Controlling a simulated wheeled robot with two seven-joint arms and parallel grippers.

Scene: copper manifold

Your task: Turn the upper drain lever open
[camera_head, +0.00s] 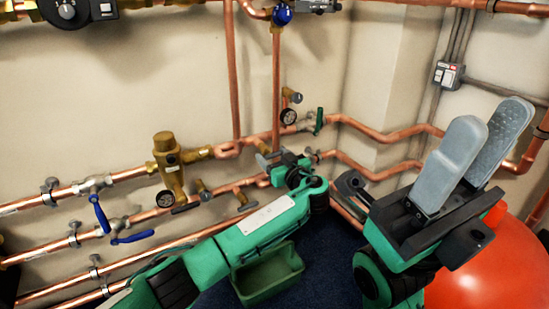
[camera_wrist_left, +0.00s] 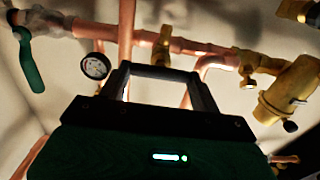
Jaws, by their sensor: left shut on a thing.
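My left gripper (camera_head: 268,160) is at the pipes, right of the brass mixing valve (camera_head: 169,165). In the left wrist view its two fingers (camera_wrist_left: 162,78) stand at either side of a dark bar, which appears to be the upper drain lever (camera_wrist_left: 160,72). The gripper is shut on it. A small brass drain valve (camera_wrist_left: 164,48) shows just beyond the bar. In the head view the gripper mostly hides the lever, so its exact angle is unclear. My right gripper (camera_head: 478,150) is open and empty at the right, away from the pipes.
A green lever (camera_head: 319,121) and a gauge (camera_head: 288,116) sit close right of my left gripper. Blue levers (camera_head: 102,213) are on the left pipes. A green bin (camera_head: 268,275) stands below my left arm. A red tank (camera_head: 490,270) is at lower right.

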